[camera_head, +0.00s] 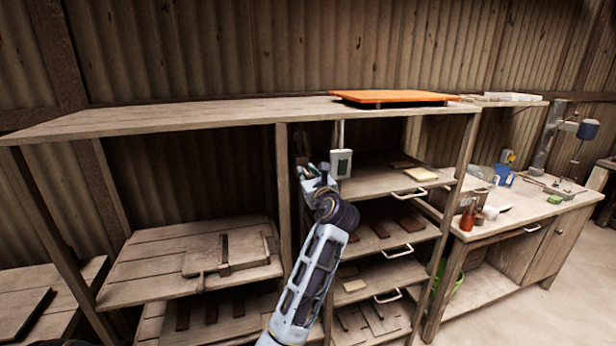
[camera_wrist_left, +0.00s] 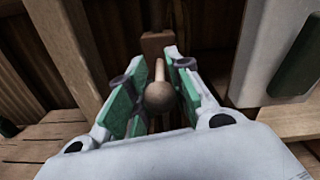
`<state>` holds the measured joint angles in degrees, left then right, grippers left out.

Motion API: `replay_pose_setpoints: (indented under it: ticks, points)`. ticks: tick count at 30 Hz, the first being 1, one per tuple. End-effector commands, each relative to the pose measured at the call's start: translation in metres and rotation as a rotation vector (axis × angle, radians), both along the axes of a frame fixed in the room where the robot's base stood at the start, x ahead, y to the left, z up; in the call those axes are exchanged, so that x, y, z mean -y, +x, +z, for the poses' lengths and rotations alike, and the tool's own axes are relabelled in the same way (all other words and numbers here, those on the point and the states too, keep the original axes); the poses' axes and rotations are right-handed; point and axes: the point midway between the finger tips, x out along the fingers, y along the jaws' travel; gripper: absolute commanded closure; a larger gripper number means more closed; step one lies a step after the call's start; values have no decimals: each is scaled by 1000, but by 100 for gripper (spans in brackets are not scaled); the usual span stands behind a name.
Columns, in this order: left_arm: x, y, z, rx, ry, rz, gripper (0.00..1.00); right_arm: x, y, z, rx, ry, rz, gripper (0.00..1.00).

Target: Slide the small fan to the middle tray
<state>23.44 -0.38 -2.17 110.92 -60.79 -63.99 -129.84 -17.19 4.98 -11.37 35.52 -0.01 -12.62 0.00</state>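My left gripper (camera_head: 313,180) is in front of the upright post of the shelf unit, left of the tray column. In the left wrist view, my left gripper (camera_wrist_left: 155,85) has its green-padded fingers apart. A round wooden knob (camera_wrist_left: 160,95) on a stick shows between them; I cannot tell whether a finger touches it. Several pull-out trays with pale handles are stacked right of my arm; the middle tray (camera_head: 385,240) carries dark wooden bars. I cannot make out a small fan in either view. My right gripper is not in view.
A white box with a dark screen (camera_head: 341,163) hangs beside my left gripper; it also fills the right of the left wrist view (camera_wrist_left: 280,45). An orange slab (camera_head: 395,96) lies on the unit's top. A workbench (camera_head: 515,215) with bottles and tools stands to the right.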

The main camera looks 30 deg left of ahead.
Motion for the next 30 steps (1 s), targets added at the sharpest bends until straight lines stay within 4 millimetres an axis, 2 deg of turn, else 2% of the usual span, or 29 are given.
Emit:
replay_pose_setpoints:
  ticks: [11, 17, 23, 30]
  points:
    - [0, 0, -3, -2, 1, 0, 100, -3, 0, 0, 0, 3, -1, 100]
    - [1, 0, -18, -5, 0, -1, 100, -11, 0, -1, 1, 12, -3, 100]
    - [1, 0, -48, -7, 0, -1, 100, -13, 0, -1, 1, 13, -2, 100]
    - [1, -1, -102, -9, 1, -1, 100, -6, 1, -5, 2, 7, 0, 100]
